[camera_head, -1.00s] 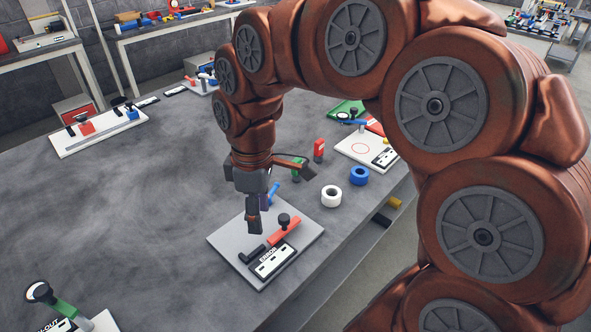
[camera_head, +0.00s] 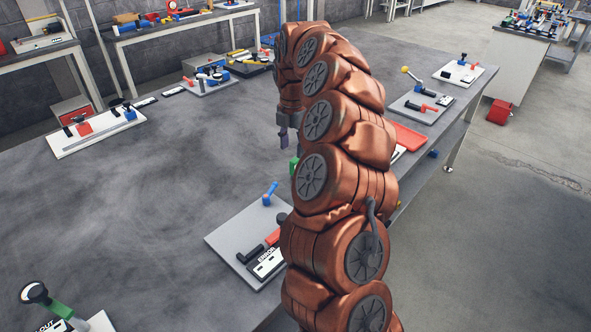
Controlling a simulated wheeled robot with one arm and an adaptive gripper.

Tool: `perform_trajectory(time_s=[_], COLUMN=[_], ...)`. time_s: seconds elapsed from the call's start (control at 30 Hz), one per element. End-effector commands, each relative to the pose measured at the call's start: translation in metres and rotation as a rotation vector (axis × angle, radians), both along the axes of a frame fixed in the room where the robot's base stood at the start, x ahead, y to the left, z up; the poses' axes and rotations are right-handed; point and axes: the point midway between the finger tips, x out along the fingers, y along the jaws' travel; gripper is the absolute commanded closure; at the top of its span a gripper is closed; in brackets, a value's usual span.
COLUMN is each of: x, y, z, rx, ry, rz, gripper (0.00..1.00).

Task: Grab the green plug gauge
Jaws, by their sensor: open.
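A small green block (camera_head: 293,166), which looks like the green plug gauge, stands on the grey table. Only its left part shows; my arm hides the rest. My gripper (camera_head: 290,137) is beyond my raised arm and partly hidden by it. Its visible finger points down, above and behind the green block in the picture. The gripper is open, and I see nothing held in it. I cannot tell the exact gap between the fingers and the block.
A grey plate labelled ERROR (camera_head: 233,238) with a blue lever, red bar and black handle lies nearer. A white board (camera_head: 85,140) lies at left. A red tray (camera_head: 408,136) lies right of my arm. The middle-left table is clear.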

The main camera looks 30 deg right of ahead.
Motion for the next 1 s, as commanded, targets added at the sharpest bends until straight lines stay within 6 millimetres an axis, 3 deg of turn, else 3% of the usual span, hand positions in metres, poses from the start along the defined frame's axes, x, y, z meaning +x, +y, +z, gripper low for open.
perform_trajectory(time_s=[0.57,0.83,1.0], x=[-0.001,-0.001,-0.001], y=[-0.006,-0.007,-0.008], z=[-0.041,-0.076,-0.081], rx=[-0.002,-0.003,-0.004], ry=[0.008,0.005,0.003], rz=[0.016,0.015,0.014], gripper=[0.5,0.5,0.5])
